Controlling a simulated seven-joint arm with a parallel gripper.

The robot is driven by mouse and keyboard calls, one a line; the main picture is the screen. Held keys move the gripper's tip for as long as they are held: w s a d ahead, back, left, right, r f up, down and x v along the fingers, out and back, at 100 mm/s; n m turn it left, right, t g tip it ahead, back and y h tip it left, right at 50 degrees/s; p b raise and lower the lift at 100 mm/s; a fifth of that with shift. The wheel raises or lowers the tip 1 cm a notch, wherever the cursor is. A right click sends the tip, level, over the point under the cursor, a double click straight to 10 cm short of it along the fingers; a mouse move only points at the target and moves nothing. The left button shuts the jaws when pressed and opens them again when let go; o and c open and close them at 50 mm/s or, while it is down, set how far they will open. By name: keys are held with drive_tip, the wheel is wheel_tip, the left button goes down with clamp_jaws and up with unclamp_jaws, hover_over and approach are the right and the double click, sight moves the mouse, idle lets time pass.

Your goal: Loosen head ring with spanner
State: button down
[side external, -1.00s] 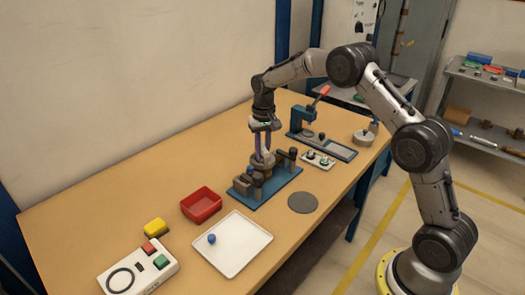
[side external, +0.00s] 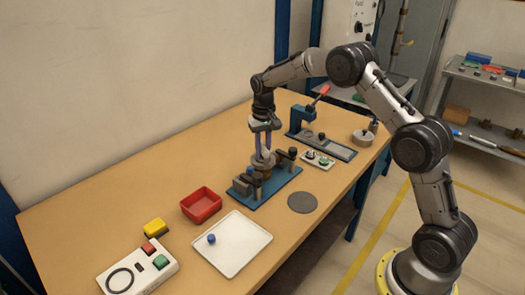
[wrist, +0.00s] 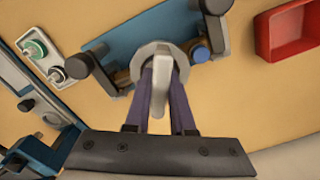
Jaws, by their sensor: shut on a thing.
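My gripper (side external: 263,158) points straight down over the blue clamp fixture (side external: 280,188). In the wrist view its two dark purple fingers (wrist: 165,92) are shut on a pale grey upright piece, seemingly the spanner (wrist: 183,74). The spanner stands over a round grey ring (wrist: 152,51), seemingly the head ring, on the brownish meter body (side external: 267,171). Whether the spanner touches or engages the ring cannot be told. Dark clamps (wrist: 88,72) stand at both sides of the body. A blue cap (wrist: 200,53) shows beside it.
A red bin (side external: 201,205) and a white tray (side external: 232,257) with a blue ball are in front of the fixture. A grey disc (side external: 302,202) lies to its right. A connector block (side external: 318,160) and a blue press (side external: 303,122) stand behind.

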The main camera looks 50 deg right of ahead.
drive_tip(key=shift+w+r, duration=0.1)
drive_tip(key=shift+r, duration=0.45)
idle(0.4)
drive_tip(key=shift+r, duration=1.9)
